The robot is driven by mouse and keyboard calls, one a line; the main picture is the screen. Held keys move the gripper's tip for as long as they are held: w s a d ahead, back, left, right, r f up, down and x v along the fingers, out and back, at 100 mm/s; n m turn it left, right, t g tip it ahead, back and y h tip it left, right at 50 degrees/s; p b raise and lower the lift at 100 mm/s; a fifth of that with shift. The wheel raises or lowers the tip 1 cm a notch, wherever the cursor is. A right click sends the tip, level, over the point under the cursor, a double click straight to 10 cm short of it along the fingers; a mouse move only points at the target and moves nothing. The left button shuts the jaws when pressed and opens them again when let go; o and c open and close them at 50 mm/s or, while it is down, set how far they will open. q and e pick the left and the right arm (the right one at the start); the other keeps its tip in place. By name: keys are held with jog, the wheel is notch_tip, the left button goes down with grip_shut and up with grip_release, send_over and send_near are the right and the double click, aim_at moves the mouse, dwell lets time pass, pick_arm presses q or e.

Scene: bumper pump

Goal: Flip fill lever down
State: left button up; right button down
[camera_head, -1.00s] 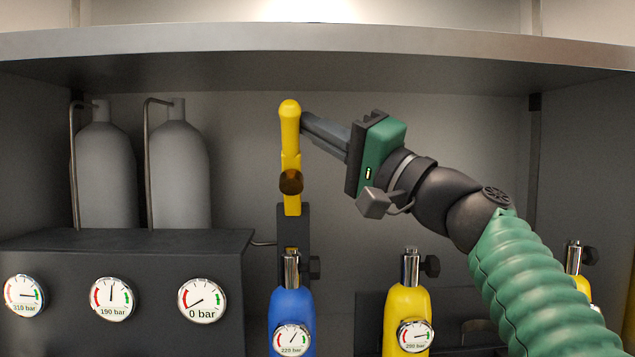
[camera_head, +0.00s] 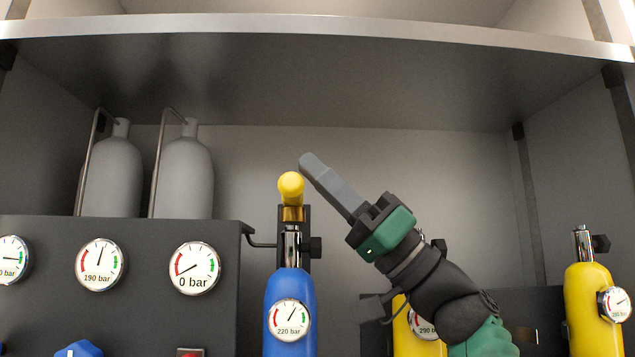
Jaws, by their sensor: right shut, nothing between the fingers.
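The yellow fill lever (camera_head: 291,187) is just above the blue cylinder's (camera_head: 290,300) metal valve. I see the lever nearly end-on, its rounded tip towards me, with a brass-coloured part at its base. My right gripper (camera_head: 312,165) is shut and empty. Its grey fingers point up and left, with their tips just above and to the right of the lever's tip in the picture. I cannot tell whether they touch it. My left gripper is not in view.
A dark panel (camera_head: 130,325) with several gauges stands at left, with two grey cylinders (camera_head: 187,180) behind it. A yellow cylinder (camera_head: 590,310) stands at right; another is partly behind my arm. A metal-edged shelf (camera_head: 320,28) spans overhead.

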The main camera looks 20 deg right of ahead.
notch_tip(320, 180, down, 2)
jog(key=shift+f+b, duration=0.2)
jog(key=shift+b, duration=0.7)
jog(key=shift+f, duration=0.15)
jog(key=s+d+f+b, duration=0.1)
jog(key=s+d, duration=0.2)
jog(key=d, duration=0.4)
jog(key=s+d+f+b, duration=0.1)
jog(key=s+d+f, duration=0.1)
jog(key=d, duration=0.5)
jog(key=shift+s+d+f+b, duration=0.2)
jog(key=shift+s+d+b, duration=0.15)
jog(key=shift+s, duration=0.5)
jog(key=shift+a, duration=0.1)
